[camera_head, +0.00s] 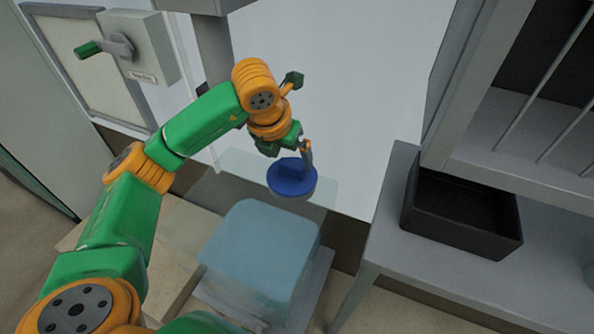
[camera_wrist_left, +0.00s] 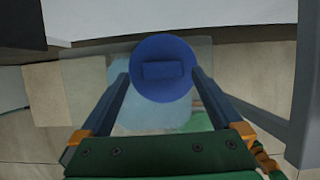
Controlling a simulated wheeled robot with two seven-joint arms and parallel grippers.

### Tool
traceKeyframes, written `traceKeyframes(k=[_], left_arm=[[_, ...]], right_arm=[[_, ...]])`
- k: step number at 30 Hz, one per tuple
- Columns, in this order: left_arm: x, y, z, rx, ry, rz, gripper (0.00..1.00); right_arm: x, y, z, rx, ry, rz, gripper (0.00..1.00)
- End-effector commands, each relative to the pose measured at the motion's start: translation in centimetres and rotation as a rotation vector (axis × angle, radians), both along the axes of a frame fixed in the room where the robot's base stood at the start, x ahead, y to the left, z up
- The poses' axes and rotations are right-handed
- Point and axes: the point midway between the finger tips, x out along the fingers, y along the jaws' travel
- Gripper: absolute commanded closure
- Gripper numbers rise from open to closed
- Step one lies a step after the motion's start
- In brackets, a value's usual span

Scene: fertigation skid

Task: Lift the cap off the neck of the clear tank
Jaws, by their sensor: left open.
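The blue round cap (camera_head: 291,179) with a raised grip bar is at the pale see-through tank (camera_head: 325,192), behind the bluish tank. The cap also shows from above in the left wrist view (camera_wrist_left: 162,88). The tank's neck is hidden under the cap, so I cannot tell how the cap sits on it. My left gripper (camera_head: 289,158) is over the cap, open, with one finger on each side of the grip bar in the left wrist view (camera_wrist_left: 161,75). A gap shows between the fingers and the bar. My right gripper is not in view.
A bluish translucent tank (camera_head: 262,250) stands in front of the cap. A black open bin (camera_head: 462,240) sits on a grey bench (camera_head: 395,190) at right. A grey box with a green-handled lever (camera_head: 88,49) is on the wall at upper left.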

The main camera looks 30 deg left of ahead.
Motion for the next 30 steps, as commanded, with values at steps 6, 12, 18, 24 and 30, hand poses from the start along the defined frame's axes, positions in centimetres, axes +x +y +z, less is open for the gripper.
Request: traceKeyframes(k=[6,12,18,24,30], left_arm=[[1.3,-0.2,-3.5,-0.003,0.004,-0.002,0.00],[1.5,-0.2,-3.7,-0.002,0.001,-0.004,0.00],[1.5,-0.2,-3.7,-0.003,0.002,-0.004,0.46],[1.5,-0.2,-3.7,-0.003,0.001,-0.004,0.84],[1.5,-0.2,-3.4,-0.004,0.001,-0.004,0.84]], right_arm=[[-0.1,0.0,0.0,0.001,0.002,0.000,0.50],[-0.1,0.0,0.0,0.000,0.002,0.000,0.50],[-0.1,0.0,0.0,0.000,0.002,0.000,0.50],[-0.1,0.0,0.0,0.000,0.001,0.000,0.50],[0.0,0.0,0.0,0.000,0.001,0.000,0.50]])
